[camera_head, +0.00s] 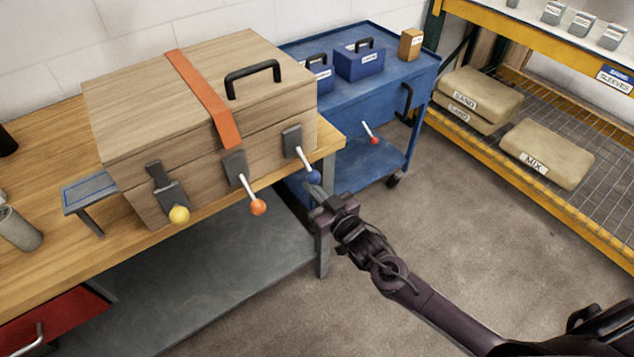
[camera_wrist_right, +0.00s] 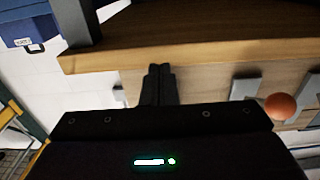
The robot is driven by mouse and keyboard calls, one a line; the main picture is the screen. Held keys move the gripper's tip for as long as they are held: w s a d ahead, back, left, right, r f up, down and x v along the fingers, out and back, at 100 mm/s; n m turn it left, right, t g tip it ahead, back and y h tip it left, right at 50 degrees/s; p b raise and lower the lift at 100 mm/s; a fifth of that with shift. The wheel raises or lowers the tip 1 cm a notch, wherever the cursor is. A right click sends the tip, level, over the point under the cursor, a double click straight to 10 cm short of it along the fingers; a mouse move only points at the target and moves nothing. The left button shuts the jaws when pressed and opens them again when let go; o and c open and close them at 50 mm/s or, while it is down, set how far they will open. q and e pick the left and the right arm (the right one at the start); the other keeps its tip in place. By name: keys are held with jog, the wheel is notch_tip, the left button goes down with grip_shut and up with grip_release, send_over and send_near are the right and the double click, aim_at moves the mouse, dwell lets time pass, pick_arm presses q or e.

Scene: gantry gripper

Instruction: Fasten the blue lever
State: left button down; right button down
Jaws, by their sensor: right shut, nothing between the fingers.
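The wooden chest (camera_head: 200,110) stands on the workbench with its lid down. The blue lever (camera_head: 314,177) is on the right of its front, below a grey plate (camera_head: 292,140); its pale rod slants down and outward to the right, ending in a blue ball. My right gripper (camera_head: 316,192) is just below the blue ball; I cannot tell whether they touch. Its fingers are together and empty, and they show in the right wrist view (camera_wrist_right: 158,72). The blue ball cannot be made out in that view. My left gripper is out of view.
An orange-knobbed lever (camera_head: 257,207) sits left of the blue one, and a yellow-knobbed latch (camera_head: 179,214) further left. The orange knob shows in the wrist view (camera_wrist_right: 281,106). A blue cart (camera_head: 400,75) stands behind right. The floor (camera_head: 460,220) at right is clear.

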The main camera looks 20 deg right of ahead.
dwell(0.3)
notch_tip(320, 180, up, 8)
jog(key=p, duration=0.7)
jog(key=shift+s+f, duration=0.1)
jog(key=shift+f, duration=0.15)
jog(key=shift+s+d+f, duration=0.35)
jog(key=shift+s+f, duration=0.3)
jog(key=shift+s, duration=0.2)
jog(key=p, duration=0.4)
send_near(315, 173)
jog(key=w, duration=0.1)
jog(key=shift+a+b, duration=0.25)
jog(key=shift+b, duration=0.05)
